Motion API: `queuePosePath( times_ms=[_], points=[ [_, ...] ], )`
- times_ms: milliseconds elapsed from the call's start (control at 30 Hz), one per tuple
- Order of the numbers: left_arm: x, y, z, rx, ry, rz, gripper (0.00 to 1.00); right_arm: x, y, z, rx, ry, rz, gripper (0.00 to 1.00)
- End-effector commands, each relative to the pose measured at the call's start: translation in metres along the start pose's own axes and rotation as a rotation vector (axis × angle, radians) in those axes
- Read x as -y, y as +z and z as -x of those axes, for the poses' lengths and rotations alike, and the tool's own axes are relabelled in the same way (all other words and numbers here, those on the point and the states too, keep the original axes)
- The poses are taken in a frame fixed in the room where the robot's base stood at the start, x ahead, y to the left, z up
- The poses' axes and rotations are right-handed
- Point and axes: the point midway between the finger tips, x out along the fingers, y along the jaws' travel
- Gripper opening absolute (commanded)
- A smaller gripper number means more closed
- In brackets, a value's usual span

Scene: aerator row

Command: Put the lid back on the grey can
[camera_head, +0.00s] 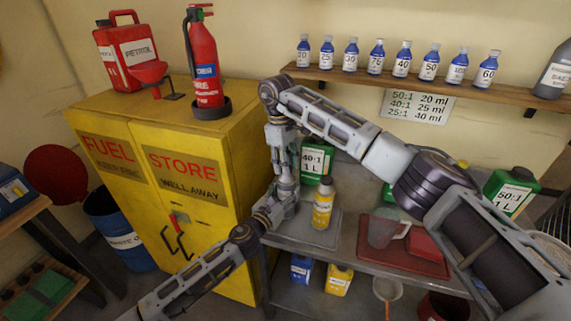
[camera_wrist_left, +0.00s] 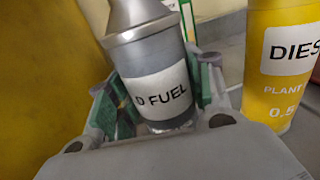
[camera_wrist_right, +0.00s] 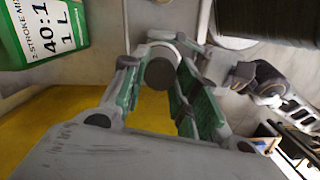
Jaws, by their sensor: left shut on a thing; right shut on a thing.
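My right gripper (camera_head: 285,170) comes down from above, close over my left one. In the right wrist view it is shut on a small round dark-grey lid (camera_wrist_right: 160,73). The can's mouth is out of frame or covered, so I cannot tell whether the lid touches it.
A yellow bottle (camera_head: 323,205) stands just right of the can on the grey bench. A green jug (camera_head: 316,163) is behind it. A red tray (camera_head: 405,262) with a clear jug lies to the right. The yellow cabinet (camera_head: 150,190) fills the left side.

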Motion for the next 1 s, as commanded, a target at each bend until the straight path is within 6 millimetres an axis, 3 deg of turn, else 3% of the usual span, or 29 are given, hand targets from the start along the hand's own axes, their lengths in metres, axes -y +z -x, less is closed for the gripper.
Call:
queuePosePath(
  times_ms=[233,267,400,767,1000],
  points=[
    [0.003,-0.001,0.001,-0.001,-0.005,0.001,0.00,-0.001,-0.001,0.001,-0.003,0.002,-0.001,0.20],
    [0.003,-0.001,0.001,-0.001,-0.005,0.001,0.00,-0.001,-0.001,0.001,-0.003,0.002,0.000,0.32],
    [0.002,-0.001,0.001,-0.001,-0.004,0.001,0.00,-0.001,0.000,0.001,-0.002,0.002,0.000,0.50],
    [0.001,-0.001,0.000,-0.001,-0.001,0.001,0.00,0.000,0.000,0.001,-0.001,0.001,0.001,0.51],
    [0.000,-0.001,0.000,-0.001,0.000,0.000,0.00,-0.001,0.002,0.018,-0.002,0.003,0.001,0.51]
  ],
)
